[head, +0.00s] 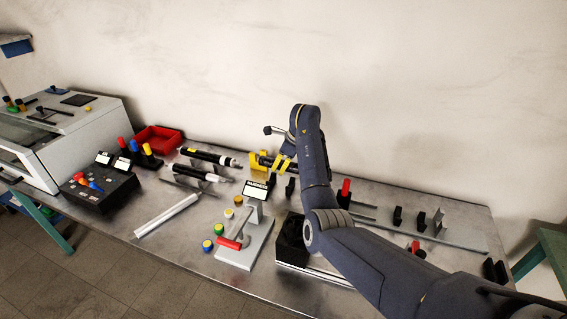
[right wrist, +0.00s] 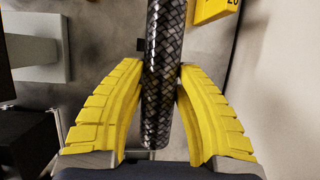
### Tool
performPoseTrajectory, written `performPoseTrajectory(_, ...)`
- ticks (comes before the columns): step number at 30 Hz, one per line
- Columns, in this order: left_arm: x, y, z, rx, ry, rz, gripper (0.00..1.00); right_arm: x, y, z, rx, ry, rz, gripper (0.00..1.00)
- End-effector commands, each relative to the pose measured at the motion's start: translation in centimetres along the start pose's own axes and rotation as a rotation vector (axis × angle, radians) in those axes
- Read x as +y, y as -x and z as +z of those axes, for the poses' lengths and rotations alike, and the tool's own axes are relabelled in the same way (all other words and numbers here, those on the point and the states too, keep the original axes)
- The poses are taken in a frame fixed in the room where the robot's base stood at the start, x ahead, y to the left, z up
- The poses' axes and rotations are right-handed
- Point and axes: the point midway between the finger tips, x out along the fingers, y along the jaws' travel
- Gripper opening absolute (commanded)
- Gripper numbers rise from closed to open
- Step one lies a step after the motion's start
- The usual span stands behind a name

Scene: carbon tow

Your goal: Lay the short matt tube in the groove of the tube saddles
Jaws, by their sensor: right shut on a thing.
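My right gripper (head: 270,161) is above the back middle of the bench, its yellow fingers seen small in the head view. In the right wrist view my right gripper (right wrist: 161,72) is shut on a dark woven carbon tube (right wrist: 165,55). The tube runs lengthwise between the fingers, its near end toward the palm and its far end cut off by the frame. I cannot tell whether it is the short matt one. Small black upright blocks (head: 397,216) stand on the right of the bench; I cannot tell if these are the tube saddles. My left gripper is not in view.
Black tubes with white ends (head: 208,157) lie left of my gripper. A red bin (head: 158,140) and a black box with coloured knobs (head: 98,190) stand at left. A white tube (head: 167,215) and a grey fixture with a red handle (head: 247,245) are nearer the front.

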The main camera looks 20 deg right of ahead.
Motion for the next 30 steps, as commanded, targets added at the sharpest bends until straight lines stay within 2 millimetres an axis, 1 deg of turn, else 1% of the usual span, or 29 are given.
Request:
performPoseTrajectory(11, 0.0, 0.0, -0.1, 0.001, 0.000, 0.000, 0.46, 0.0, 0.0, 0.0, -0.004, -0.001, -0.001, 0.03)
performPoseTrajectory(30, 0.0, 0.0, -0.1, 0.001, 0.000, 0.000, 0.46, 0.4, -4.2, -1.8, -0.002, 0.000, -0.001, 0.03)
